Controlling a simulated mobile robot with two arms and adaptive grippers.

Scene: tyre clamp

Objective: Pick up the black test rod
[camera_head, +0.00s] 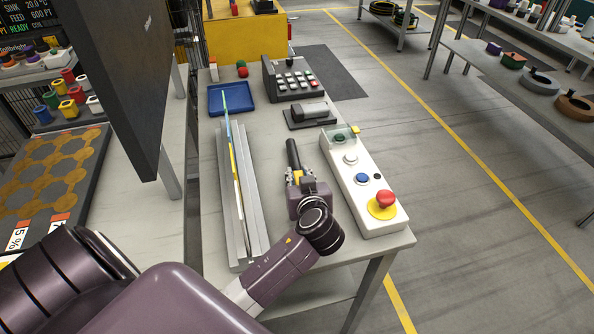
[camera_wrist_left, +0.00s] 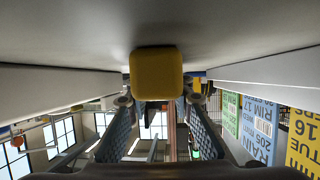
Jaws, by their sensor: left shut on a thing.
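The black test rod (camera_head: 293,154) shows in the head view as a short dark cylinder on the grey bench, pointing away from me. My left gripper (camera_head: 295,176) is over its near end and shut on it; the wrist and fingers hide that end. I cannot tell whether the rod touches the bench. In the left wrist view, the fingers of my left gripper (camera_wrist_left: 157,100) stand either side of a yellow rounded block (camera_wrist_left: 157,73). The black rod is not clear there. My right gripper is not in view.
A white control box (camera_head: 360,180) with a red stop button stands close on the right. A long grey channel (camera_head: 235,200) lies on the left. A dark panel (camera_head: 115,60) hangs upper left.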

